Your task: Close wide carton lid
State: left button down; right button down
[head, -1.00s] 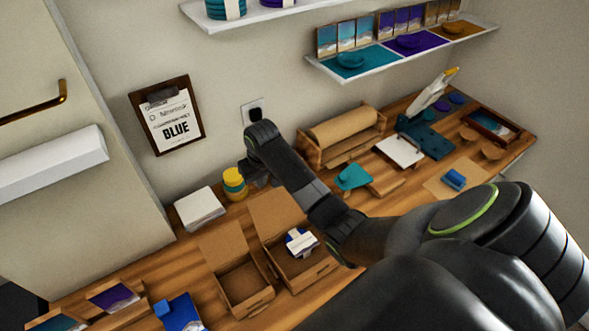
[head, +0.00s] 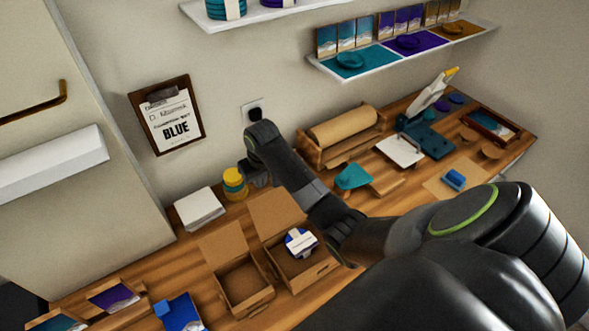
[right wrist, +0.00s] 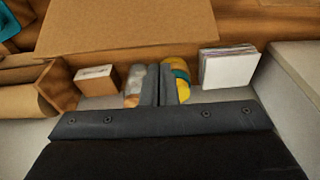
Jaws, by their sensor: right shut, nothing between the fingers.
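The wide carton (head: 311,276) stands open on the bench. Its brown lid (head: 277,214) is tilted up at the back, and a round blue item with a white label (head: 300,242) lies inside. A large cardboard flap, probably this lid (right wrist: 130,24), fills the top of the right wrist view. My right gripper (head: 257,180) is behind the lid, beside a yellow-topped jar (head: 234,184). Its fingers (right wrist: 160,84) are shut and empty, apart from the flap in the wrist view. Its fingertips are hard to see in the head view. My left gripper is out of view.
A narrower open carton (head: 243,284) stands left of the wide one. A white stack (head: 199,208) lies left of the jar. A wooden paper-roll holder (head: 343,133) stands right of my right forearm, against the wall side.

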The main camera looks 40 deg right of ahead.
notch_tip(320, 180, down, 7)
jog(key=b, duration=0.2)
jog(key=shift+r, duration=0.2)
dwell(0.5)
